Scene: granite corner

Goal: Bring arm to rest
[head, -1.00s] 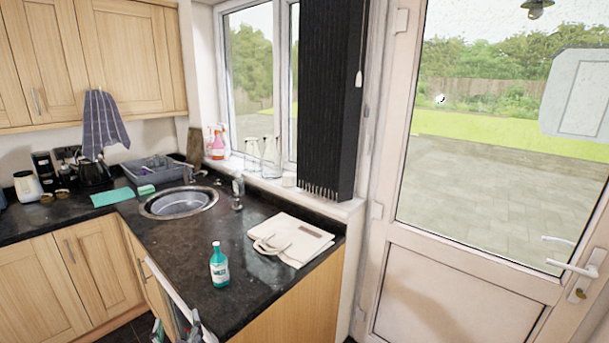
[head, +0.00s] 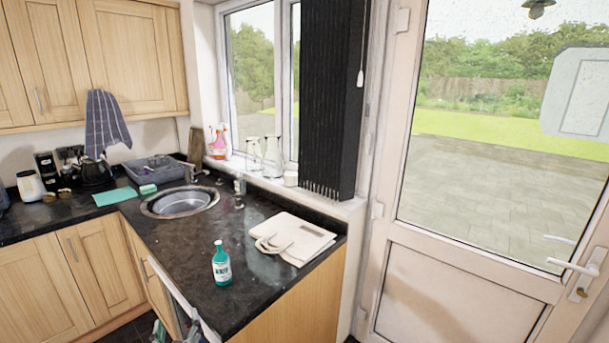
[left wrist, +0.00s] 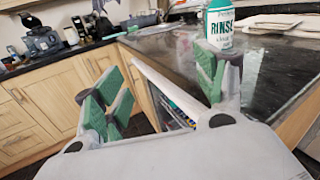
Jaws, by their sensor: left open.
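My left gripper (left wrist: 158,88) is open in the left wrist view, its green-padded fingers spread wide with nothing between them. In the head view only a small bit of it shows at the bottom edge, by the counter's front edge. A green bottle with a white label (head: 221,264) stands upright on the dark counter (head: 185,250). The bottle also shows in the left wrist view (left wrist: 219,24), beyond the right finger, which hides its lower part. The gripper is in front of the counter, apart from the bottle. My right gripper is not in view.
A folded cream bag (head: 295,240) lies on the counter right of the bottle. Behind are a round sink (head: 180,203), a green cloth (head: 115,197) and a grey dish rack (head: 155,168). An open appliance front or door edge (left wrist: 160,82) juts below the counter edge.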

